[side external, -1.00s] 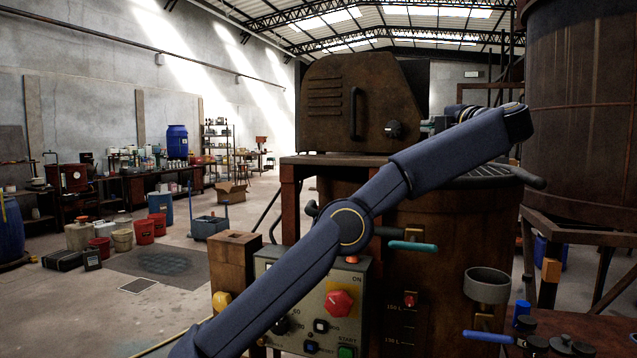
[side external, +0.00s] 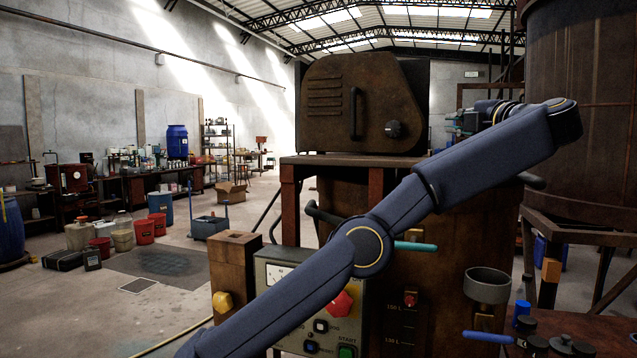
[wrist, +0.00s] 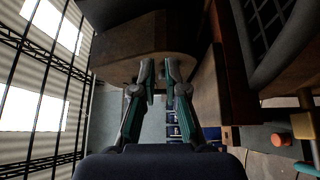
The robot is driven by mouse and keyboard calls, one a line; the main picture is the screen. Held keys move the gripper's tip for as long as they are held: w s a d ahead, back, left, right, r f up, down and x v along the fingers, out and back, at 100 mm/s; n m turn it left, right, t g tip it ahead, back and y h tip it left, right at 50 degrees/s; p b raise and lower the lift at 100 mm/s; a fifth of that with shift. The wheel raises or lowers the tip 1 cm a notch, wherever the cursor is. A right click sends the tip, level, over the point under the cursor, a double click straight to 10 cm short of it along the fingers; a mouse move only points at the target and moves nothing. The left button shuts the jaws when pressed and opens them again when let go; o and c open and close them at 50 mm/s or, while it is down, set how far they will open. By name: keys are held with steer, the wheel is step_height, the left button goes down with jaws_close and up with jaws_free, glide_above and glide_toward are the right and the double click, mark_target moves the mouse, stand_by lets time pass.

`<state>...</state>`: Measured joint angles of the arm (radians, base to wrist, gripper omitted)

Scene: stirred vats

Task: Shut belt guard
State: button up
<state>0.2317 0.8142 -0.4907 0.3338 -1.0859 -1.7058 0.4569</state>
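The belt guard (side external: 330,115) is a rusty brown cover with vent slots, a dark vertical handle (side external: 354,113) and a round black knob (side external: 393,129). It stands on the stand's top in front of a dark back plate (side external: 415,75). I cannot tell whether a gap remains between them. My gripper (side external: 458,122) is right of the guard, apart from it, and partly hidden by my arm. In the wrist view, my gripper (wrist: 161,68) has its two teal-sided fingers apart with nothing held. A brown surface, probably the guard (wrist: 135,45), lies beyond the fingertips.
A control box (side external: 335,305) with a red knob is below, partly behind my arm. A teal-handled lever (side external: 415,246), a grey cup (side external: 487,284) and a blue-handled lever (side external: 488,337) stick out near the vat. A large rusty tank (side external: 580,90) stands at right.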

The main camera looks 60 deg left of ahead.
steer(key=o, duration=0.3)
steer(key=w+d+r+m+t, duration=0.1)
steer(key=w+t, duration=0.1)
steer(key=w+d+r+m+t, duration=0.1)
steer(key=w+d+m+t, duration=0.1)
steer(key=w+d+r+m+t, duration=0.1)
steer(key=w+d+m+t, duration=0.1)
steer(key=shift+w+r+t, duration=0.15)
steer(key=shift+r+t, duration=0.05)
steer(key=shift+t, duration=0.2)
steer(key=shift+o, duration=0.7)
steer(key=w+d+r+m+t+h, duration=0.2)
steer(key=d+r+m+t, duration=0.1)
steer(key=r+m+t, duration=0.1)
steer(key=shift+d+r+m+t, duration=0.3)
steer(key=shift+m+t, duration=0.2)
steer(key=shift+t, duration=0.5)
step_height(320, 180, up, 5)
steer(key=d+m+t+h, duration=0.3)
steer(key=m+t+h, duration=0.4)
steer(key=m+h, duration=0.4)
steer(key=m+g+y, duration=0.4)
steer(key=m+g, duration=0.2)
steer(key=g, duration=0.2)
glide_toward(352, 102)
steer(key=x, duration=1.1)
steer(key=shift+s, duration=0.1)
